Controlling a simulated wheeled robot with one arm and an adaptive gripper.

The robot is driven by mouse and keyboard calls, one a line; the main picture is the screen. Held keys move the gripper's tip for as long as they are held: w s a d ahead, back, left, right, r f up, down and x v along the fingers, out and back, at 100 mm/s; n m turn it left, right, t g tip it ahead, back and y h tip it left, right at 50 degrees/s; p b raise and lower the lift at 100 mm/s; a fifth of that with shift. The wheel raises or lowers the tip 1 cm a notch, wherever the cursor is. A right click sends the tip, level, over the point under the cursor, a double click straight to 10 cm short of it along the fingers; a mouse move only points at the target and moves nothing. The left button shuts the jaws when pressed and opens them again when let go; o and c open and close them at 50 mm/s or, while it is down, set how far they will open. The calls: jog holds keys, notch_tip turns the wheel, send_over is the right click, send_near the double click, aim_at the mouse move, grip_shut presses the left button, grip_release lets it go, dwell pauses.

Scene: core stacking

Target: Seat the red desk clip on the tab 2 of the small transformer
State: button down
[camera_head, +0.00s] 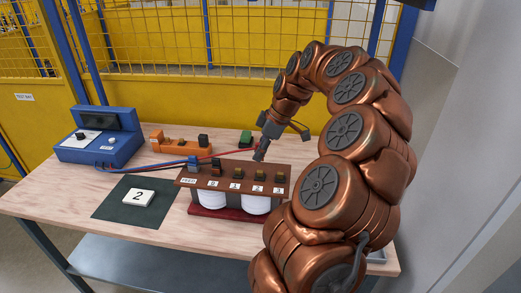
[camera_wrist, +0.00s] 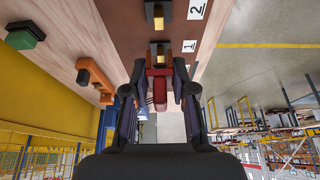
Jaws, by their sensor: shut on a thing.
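The small transformer (camera_head: 183,180) stands on the bench, with a brown top board and white coils below. Its board carries a row of brass tabs on dark blocks, labelled FEED, 0, 1, 2 and 3. Tab 2 (camera_head: 260,176) is right of the middle; it also shows at the top of the wrist view (camera_wrist: 159,18). My gripper (camera_wrist: 160,88) is shut on the red desk clip (camera_wrist: 160,92). In the wrist view the clip is just below the tab labelled 1 (camera_wrist: 161,49) in the picture; contact cannot be told. In the head view my gripper (camera_head: 259,155) is over the board's back edge.
A blue clip (camera_head: 193,162) is at FEED. A blue test box (camera_head: 100,140) stands at left, with red and blue leads across the bench. An orange block (camera_head: 178,145) and a green block (camera_head: 246,138) are behind the transformer. A card marked 2 (camera_head: 138,198) lies on a dark mat (camera_head: 112,205).

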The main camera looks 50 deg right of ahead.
jog(key=shift+f+b, duration=1.15)
jog(key=shift+f, duration=0.65)
jog(key=shift+b, duration=1.25)
dwell(0.5)
jog(key=shift+f+b, duration=1.5)
jog(key=shift+f, duration=0.15)
jog(key=c, duration=0.9)
grip_release()
jog(key=shift+o, duration=0.2)
jog(key=shift+r, duration=0.1)
jog(key=v, duration=1.2)
